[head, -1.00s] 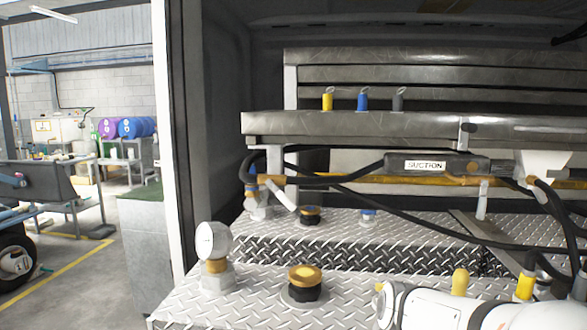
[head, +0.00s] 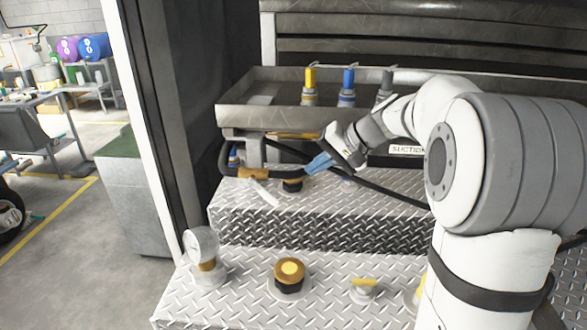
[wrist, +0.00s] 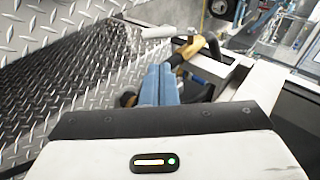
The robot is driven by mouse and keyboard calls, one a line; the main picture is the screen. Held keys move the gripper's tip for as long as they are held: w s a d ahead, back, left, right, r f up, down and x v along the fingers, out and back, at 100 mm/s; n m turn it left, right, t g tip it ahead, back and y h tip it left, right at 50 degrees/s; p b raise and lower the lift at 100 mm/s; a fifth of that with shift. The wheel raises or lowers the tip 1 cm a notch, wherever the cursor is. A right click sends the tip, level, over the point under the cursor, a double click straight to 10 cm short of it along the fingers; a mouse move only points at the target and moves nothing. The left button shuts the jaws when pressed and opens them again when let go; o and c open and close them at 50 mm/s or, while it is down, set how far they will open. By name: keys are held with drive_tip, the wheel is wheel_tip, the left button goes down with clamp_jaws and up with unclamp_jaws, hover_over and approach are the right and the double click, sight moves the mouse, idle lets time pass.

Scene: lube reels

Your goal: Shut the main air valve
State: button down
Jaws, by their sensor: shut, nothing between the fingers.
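My gripper (head: 319,163) reaches over the rear step of the tread plate, its blue fingers pressed together with nothing between them. The fingers also show in the wrist view (wrist: 158,85). A pale lever handle (head: 263,193) slants from the pipework at the left end of the rear step. What looks like the same lever (wrist: 158,32) lies beyond the fingertips in the wrist view, apart from them. A brass-coloured fitting (head: 253,174) on a black hose is beside it. No label marks the main air valve, so I cannot tell for certain that this lever is it.
A black-and-gold cap (head: 292,186) stands just under my fingers. A gauge (head: 203,246), another gold cap (head: 289,272) and a yellow-handled fitting (head: 364,287) stand on the front step. A metal tray (head: 235,116) with coloured-top fittings overhangs the lever area.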

sight(271, 196)
drive_tip(key=p+x, duration=0.2)
drive_tip(key=x, duration=1.1)
drive_tip(key=shift+a+f, duration=0.1)
drive_tip(key=shift+f, duration=0.15)
